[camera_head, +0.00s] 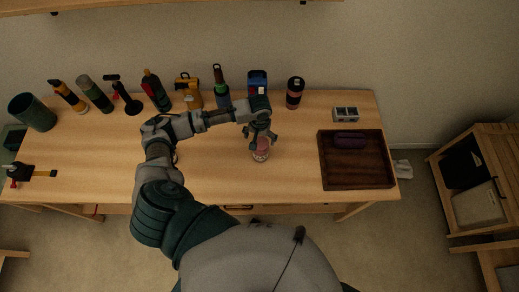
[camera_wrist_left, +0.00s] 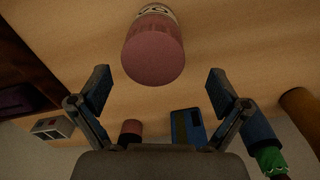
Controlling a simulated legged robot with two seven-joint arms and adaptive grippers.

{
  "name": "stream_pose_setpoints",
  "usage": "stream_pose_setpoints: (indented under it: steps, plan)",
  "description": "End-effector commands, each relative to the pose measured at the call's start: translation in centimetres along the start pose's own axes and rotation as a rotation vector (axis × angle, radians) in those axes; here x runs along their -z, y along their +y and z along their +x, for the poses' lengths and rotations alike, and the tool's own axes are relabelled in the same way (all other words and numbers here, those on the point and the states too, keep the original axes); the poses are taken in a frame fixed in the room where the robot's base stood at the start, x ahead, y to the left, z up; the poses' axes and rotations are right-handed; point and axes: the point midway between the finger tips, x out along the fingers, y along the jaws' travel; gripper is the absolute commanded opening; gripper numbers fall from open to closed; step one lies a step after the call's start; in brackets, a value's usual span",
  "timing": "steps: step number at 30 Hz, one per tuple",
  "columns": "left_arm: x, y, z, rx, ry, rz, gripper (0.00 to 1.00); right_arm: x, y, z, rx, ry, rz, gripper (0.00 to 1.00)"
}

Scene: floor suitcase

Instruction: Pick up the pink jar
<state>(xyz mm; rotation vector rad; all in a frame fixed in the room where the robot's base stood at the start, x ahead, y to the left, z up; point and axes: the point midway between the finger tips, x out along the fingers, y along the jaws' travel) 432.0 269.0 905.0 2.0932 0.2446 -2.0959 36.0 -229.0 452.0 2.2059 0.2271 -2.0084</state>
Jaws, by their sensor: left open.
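The pink jar (camera_head: 261,154) stands on the wooden table, right of centre. My left gripper (camera_head: 262,140) is just behind and above it, and its fingers hide part of the jar. In the left wrist view the jar's round pink top (camera_wrist_left: 153,55) and a pale label band show just beyond the fingertips. The left gripper (camera_wrist_left: 158,88) is open there, its two fingers spread wide with nothing between them. The jar lies roughly centred on the gap, apart from both fingers. My right gripper is not in view.
A dark tray (camera_head: 356,183) holding a dark object is to the right. A black-and-pink container (camera_head: 295,93), a blue box (camera_head: 257,82) and several bottles and tools line the table's back. The table (camera_head: 225,170) is clear around the jar.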

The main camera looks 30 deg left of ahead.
Motion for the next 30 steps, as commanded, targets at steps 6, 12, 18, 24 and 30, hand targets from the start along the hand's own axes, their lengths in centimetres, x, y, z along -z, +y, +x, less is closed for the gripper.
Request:
stream_pose_setpoints:
  steps: [6,12,18,24,30]
  plan:
    - [-0.8,0.3,3.0,0.001,-0.003,0.001,0.99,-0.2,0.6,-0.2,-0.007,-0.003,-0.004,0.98]
    - [-0.7,0.1,5.1,-0.002,-0.002,0.001,0.99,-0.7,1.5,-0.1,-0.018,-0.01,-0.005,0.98]
    - [-0.7,0.1,5.2,-0.002,-0.001,0.001,0.99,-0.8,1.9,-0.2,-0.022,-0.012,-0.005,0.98]
    - [-0.7,0.1,5.1,-0.002,-0.001,0.001,0.52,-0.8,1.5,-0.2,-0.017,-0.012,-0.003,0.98]
    - [-0.7,0.2,5.1,-0.001,-0.001,0.002,0.21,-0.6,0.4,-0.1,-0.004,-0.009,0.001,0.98]
